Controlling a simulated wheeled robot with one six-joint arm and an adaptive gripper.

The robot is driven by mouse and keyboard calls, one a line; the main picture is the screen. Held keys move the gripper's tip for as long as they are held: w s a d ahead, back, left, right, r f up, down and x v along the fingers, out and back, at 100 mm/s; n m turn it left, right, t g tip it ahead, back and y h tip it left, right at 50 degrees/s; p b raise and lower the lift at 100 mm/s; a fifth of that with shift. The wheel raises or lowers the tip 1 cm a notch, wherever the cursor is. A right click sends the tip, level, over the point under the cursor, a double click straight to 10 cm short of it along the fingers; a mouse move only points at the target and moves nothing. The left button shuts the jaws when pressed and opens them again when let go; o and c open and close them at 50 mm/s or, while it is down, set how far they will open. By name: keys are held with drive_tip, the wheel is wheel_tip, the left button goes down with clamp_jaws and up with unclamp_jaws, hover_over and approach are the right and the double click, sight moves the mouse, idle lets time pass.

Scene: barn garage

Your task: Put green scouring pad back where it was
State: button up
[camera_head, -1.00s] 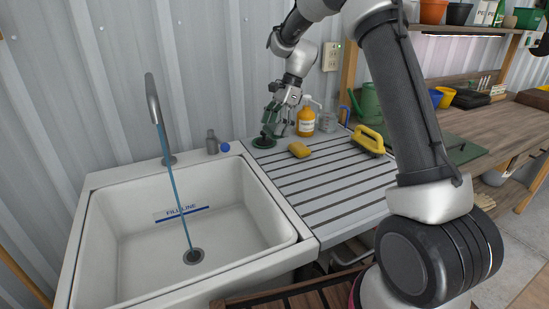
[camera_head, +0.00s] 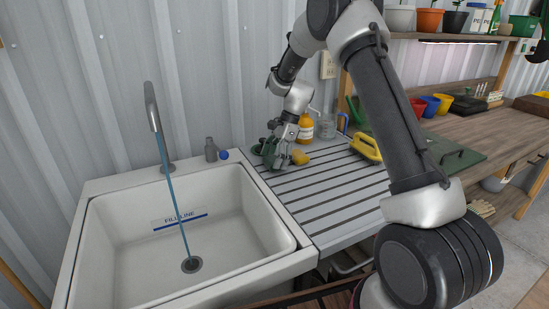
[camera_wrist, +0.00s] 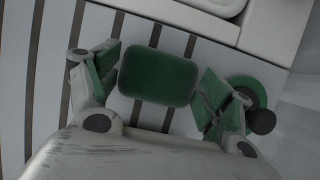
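The green scouring pad (camera_wrist: 158,77) is a dark rounded rectangle in the wrist view, over the grooved drainboard. In the head view my gripper (camera_head: 279,165) is low over the drainboard (camera_head: 325,182), near the sink's back right corner. It hides most of the pad there. Whether the pad touches the board is hard to tell.
A round green dish (camera_wrist: 258,90) with a dark knob lies beside the right finger. A yellow sponge (camera_head: 301,158), an orange bottle (camera_head: 306,130), a clear jug (camera_head: 327,126) and a yellow-handled tool (camera_head: 366,148) stand close by. The sink (camera_head: 185,225) is at left; the front drainboard is clear.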

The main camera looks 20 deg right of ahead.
drive_tip(key=o, duration=0.4)
drive_tip(key=shift+r, duration=0.1)
drive_tip(key=s+v, duration=0.1)
drive_tip(key=v, duration=1.1)
drive_tip(key=s+d+r+n+t+h, duration=0.1)
drive_tip(key=s+d+r+n, duration=0.15)
drive_tip(key=s+r, duration=0.5)
drive_tip(key=s+d+r+n+t+h, duration=0.1)
drive_tip(key=s+d+r+n, duration=0.15)
drive_tip(key=s, duration=0.35)
drive_tip(key=s+d+r+n+t, duration=0.1)
drive_tip(key=s+r+n, duration=0.25)
drive_tip(key=s, duration=0.35)
drive_tip(key=s+d+n, duration=0.1)
drive_tip(key=s+n, duration=0.1)
drive_tip(key=s, duration=0.3)
drive_tip(key=s+d+f+n+t+h, duration=0.1)
drive_tip(key=s+n, duration=0.2)
drive_tip(key=s, duration=0.3)
drive_tip(key=s+d+f+n+t+h, duration=0.1)
drive_tip(key=s+d+n, duration=0.1)
drive_tip(key=s, duration=0.4)
drive_tip(key=shift+s+f, duration=0.2)
